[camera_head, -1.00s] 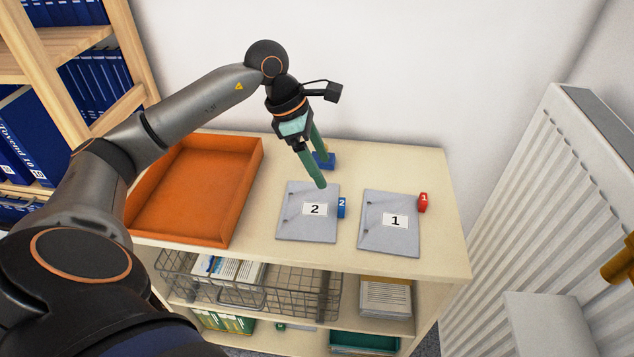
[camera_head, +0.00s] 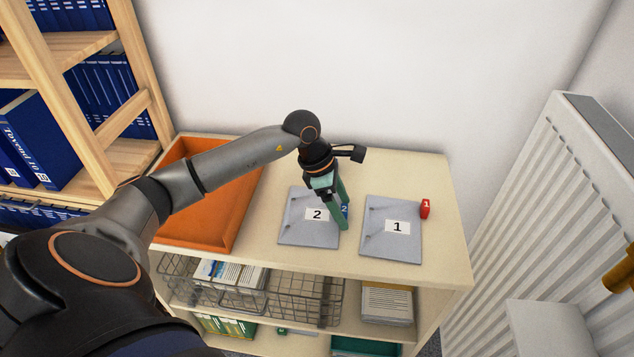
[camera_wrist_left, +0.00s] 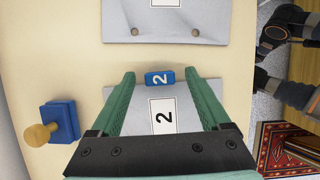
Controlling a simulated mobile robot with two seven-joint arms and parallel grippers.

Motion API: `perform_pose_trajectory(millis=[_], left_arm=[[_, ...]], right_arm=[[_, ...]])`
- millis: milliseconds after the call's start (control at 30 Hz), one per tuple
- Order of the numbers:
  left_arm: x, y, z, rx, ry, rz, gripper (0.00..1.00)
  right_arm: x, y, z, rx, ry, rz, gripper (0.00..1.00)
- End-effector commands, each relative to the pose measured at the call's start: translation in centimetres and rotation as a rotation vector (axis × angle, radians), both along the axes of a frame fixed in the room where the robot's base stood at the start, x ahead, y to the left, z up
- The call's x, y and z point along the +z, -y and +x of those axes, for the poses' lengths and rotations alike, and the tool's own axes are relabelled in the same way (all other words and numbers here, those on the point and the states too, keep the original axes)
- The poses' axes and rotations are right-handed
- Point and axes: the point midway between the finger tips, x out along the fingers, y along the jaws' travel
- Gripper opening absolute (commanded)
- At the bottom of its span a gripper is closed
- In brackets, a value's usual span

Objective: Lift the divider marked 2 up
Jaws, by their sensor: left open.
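The divider marked 2 is a grey folder (camera_head: 299,231) lying flat on the cabinet top, with a white label 2 and a small blue tab (camera_head: 346,209) at its right edge. The blue tab also shows in the left wrist view (camera_wrist_left: 159,78). My left gripper (camera_head: 343,214) is low over that right edge. Its green fingers are open, one on each side of the blue tab in the left wrist view (camera_wrist_left: 160,80), with gaps between. Whether the fingertips touch the surface I cannot tell. My right gripper is not in view.
An orange tray (camera_head: 215,225) stands left. A blue block with a wooden knob (camera_wrist_left: 58,122) is near the gripper. A radiator (camera_head: 540,200) stands right of the cabinet.

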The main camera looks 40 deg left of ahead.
Motion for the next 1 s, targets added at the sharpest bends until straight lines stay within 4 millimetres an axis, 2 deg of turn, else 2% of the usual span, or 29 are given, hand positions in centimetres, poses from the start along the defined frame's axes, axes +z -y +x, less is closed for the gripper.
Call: perform_pose_trajectory(millis=[133, 833, 1000], left_arm=[[0.01, -0.01, -0.01, 0.0, 0.0, 0.0, 0.8], [0.06, -0.03, -0.01, 0.0, 0.001, 0.001, 0.01], [0.09, -0.02, 0.01, 0.0, 0.001, 0.0, 0.0]], right_arm=[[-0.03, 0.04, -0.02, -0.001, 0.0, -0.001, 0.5], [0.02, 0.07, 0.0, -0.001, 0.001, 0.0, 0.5], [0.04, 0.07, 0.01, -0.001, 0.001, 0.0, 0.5]])
